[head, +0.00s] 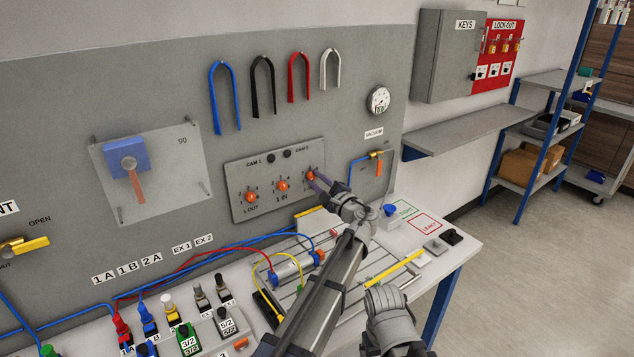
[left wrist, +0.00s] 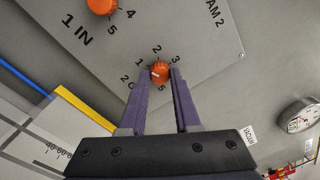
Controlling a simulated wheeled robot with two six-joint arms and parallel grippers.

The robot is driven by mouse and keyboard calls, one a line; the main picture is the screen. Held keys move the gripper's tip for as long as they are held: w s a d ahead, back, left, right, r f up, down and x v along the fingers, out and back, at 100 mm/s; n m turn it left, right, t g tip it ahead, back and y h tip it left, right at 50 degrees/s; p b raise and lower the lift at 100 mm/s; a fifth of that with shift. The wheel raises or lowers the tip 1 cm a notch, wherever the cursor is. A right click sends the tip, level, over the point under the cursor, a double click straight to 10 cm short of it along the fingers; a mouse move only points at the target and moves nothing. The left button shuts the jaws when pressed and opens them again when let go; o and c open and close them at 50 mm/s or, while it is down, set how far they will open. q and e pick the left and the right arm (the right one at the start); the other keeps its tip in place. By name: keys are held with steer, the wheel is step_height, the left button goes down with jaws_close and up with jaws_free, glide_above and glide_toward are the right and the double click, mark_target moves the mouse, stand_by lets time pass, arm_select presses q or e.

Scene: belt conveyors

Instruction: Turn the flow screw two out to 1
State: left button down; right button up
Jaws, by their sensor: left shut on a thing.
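The flow screw two out (head: 310,173) is the rightmost of three orange knobs on the grey panel plate (head: 240,178). The fingers hide part of the number ring and label. My right gripper is not in view.
The 1 IN screw (head: 282,186) and 1 OUT screw (head: 251,196) are close by on the left. Below is a bench with a cylinder (head: 292,268), hoses and several valves.

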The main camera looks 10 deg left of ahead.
arm_select(q)
steer(key=shift+n, duration=0.5)
steer(key=c, duration=0.6)
jaws_free()
